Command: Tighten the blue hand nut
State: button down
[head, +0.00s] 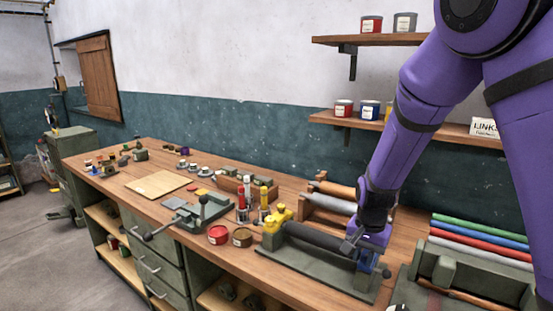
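A press-like fixture with a dark roller (318,240) lies on a green base plate (310,269) at the front of the bench. A small blue knob (387,273), possibly the blue hand nut, sits low at that end. My gripper (351,244) points down over the roller's right end, its grey fingertips beside the blue-violet block. Whether they touch anything or are open is too small to tell.
Red (219,235) and brown (242,237) tins stand left of the fixture. Behind it are spare rollers (330,203). A rack of coloured rollers (480,243) stands to the right. A vise (200,212) and a wooden board (158,184) lie farther left. Shelves (400,123) hang above.

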jog(key=c, duration=1.7)
grip_release()
jog(key=shift+a+f, duration=0.4)
jog(key=shift+a, duration=0.1)
jog(key=shift+c, duration=0.2)
jog(key=shift+s+a, duration=0.15)
jog(key=shift+a, duration=0.05)
jog(key=shift+a+r, duration=0.15)
jog(key=shift+r, duration=0.4)
grip_shut()
jog(key=r, duration=0.5)
jog(key=shift+w, duration=0.3)
jog(key=shift+d, duration=0.3)
